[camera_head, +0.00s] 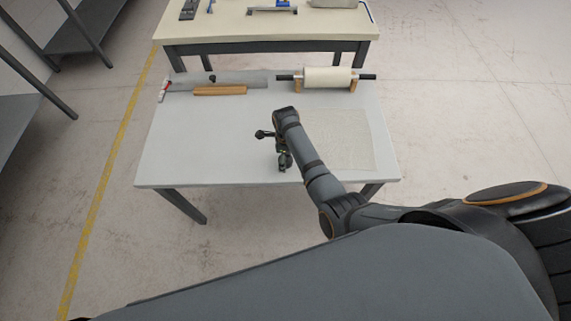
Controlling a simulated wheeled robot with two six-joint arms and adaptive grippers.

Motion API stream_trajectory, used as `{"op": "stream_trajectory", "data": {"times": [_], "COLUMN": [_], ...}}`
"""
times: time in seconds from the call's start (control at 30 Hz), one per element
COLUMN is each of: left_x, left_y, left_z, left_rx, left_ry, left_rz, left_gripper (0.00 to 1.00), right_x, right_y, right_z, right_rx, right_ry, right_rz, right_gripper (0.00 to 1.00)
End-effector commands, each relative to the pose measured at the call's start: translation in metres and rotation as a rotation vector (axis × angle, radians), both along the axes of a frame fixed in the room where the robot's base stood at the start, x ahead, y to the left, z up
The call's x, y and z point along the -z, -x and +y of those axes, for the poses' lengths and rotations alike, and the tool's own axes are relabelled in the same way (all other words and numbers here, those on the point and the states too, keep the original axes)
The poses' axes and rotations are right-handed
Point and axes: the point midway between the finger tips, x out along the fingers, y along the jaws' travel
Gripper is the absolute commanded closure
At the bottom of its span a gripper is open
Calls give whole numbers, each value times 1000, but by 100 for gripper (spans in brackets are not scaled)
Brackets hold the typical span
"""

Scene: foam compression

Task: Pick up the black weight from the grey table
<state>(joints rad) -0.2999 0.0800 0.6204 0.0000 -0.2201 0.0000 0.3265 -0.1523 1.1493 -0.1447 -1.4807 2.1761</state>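The grey table (205,140) stands in front of me. My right arm reaches over it from the right, and my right gripper (284,162) points down near the middle of the table. The gripper is small and partly hidden by the arm, so I cannot tell whether it is open or shut. A small dark rounded part (262,134) sticks out left of the wrist; I cannot tell whether it is the black weight or part of the arm. A small black piece (211,78) shows at the back of the table by a grey strip. My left gripper is not in view.
A cream roller (328,77) rests on wooden supports at the back right. A wooden bar (220,90) and a long grey strip (250,79) lie at the back left. A pale flat sheet (348,140) lies right of my arm. The table's left front is clear.

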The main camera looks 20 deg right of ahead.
Motion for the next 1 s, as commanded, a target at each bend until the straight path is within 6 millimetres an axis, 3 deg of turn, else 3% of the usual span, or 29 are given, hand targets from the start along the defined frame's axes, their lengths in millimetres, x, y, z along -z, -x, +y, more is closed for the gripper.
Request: {"op": "stream_trajectory", "data": {"times": [0.13, 0.7, 1.0], "left_x": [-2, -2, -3], "left_y": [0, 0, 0], "left_z": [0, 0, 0], "left_rx": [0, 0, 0], "left_ry": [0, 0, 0], "left_rz": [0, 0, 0], "left_gripper": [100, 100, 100], "right_x": [-2, -2, -4], "right_y": [0, 0, -1], "right_z": [0, 0, 0], "right_rx": [0, 0, -1], "right_ry": [0, 0, -1], "right_rz": [0, 0, -2], "right_gripper": [23, 100, 100]}}
